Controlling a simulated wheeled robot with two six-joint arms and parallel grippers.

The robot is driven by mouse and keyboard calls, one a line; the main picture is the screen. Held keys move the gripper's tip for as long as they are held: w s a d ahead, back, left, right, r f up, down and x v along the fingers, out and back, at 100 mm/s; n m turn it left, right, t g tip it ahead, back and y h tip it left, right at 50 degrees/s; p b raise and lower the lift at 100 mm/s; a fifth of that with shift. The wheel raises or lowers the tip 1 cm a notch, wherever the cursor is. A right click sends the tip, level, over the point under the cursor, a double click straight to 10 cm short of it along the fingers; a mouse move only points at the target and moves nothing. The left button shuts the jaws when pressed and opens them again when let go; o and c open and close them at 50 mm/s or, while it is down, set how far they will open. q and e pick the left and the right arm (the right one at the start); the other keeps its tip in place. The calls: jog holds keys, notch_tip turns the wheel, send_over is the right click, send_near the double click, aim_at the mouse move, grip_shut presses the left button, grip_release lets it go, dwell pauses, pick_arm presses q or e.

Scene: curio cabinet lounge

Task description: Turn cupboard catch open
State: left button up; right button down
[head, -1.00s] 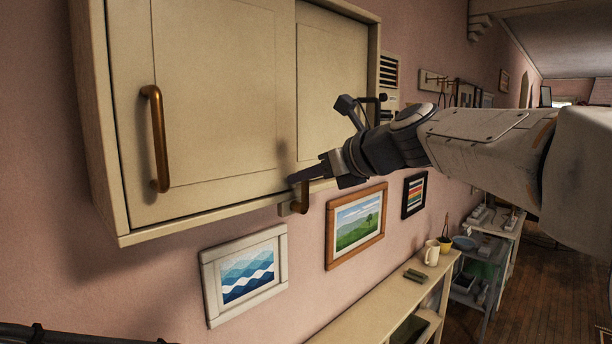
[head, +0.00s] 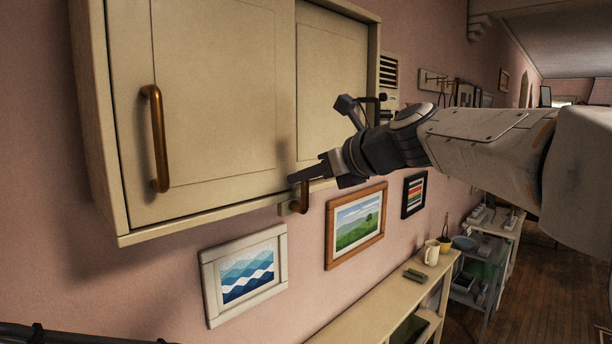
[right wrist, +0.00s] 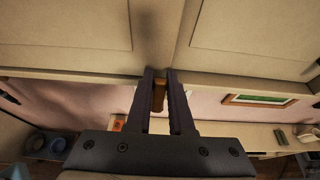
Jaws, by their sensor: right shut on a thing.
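The cream wall cupboard (head: 215,95) fills the upper left of the head view, its two doors closed. The brass catch (head: 303,200) sits at the cupboard's lower edge, near where the doors meet, with its visible end hanging down. My right gripper (head: 297,182) reaches in from the right and is shut on the catch. In the right wrist view the catch (right wrist: 158,96) lies between the two dark fingers (right wrist: 160,100), just below the seam between the doors. The fingers hide part of it. My left gripper is not in view.
A vertical brass handle (head: 158,138) stands out from the left door. Framed pictures (head: 355,225) hang below the cupboard. A long shelf (head: 385,295) with a mug (head: 431,253) runs beneath. The air in front of the left door is clear.

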dwell(0.5)
jog(key=shift+w+d+f+m+g+y+p, duration=0.25)
jog(key=shift+w+d+m+g+y+p, duration=0.35)
jog(key=shift+m+p, duration=0.95)
jog(key=shift+w+d+f+m+g+y+p, duration=0.35)
jog(key=shift+w+d+m+y+p, duration=0.45)
jog(key=shift+p, duration=1.3)
jog(key=c, duration=0.8)
grip_release()
